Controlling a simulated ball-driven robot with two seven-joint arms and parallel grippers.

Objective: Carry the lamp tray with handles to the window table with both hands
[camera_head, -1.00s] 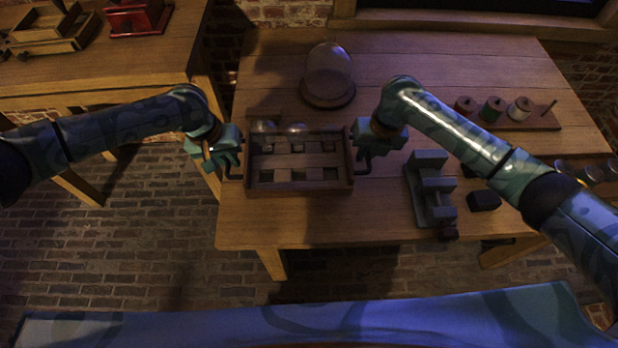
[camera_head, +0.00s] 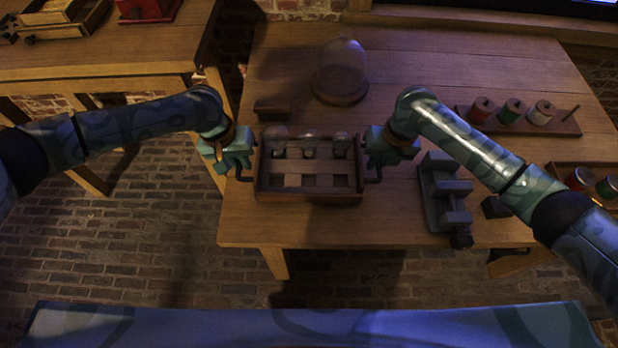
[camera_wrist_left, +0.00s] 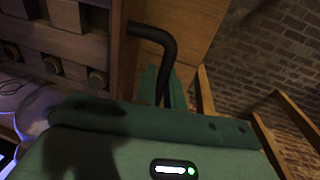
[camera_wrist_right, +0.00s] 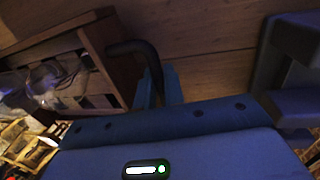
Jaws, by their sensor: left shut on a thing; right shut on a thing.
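The lamp tray (camera_head: 310,196) is a brown wooden box with compartments and several clear glass lamps (camera_head: 309,137) along its far row. It looks level, over the left part of the wooden window table (camera_head: 400,225); whether it touches the tabletop I cannot tell. My left gripper (camera_head: 242,172) is shut on the tray's left dark handle (camera_wrist_left: 158,45). My right gripper (camera_head: 373,172) is shut on its right handle (camera_wrist_right: 140,50). The wrist views show both bent handles between the fingers; the tray is cut off in each.
A glass dome (camera_head: 341,66) and a small dark box (camera_head: 272,109) stand behind the tray. A grey-green vise-like device (camera_head: 441,195) stands right of my right gripper. A spool rack (camera_head: 520,122) lies farther right. Another table (camera_head: 110,60) stands at the left.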

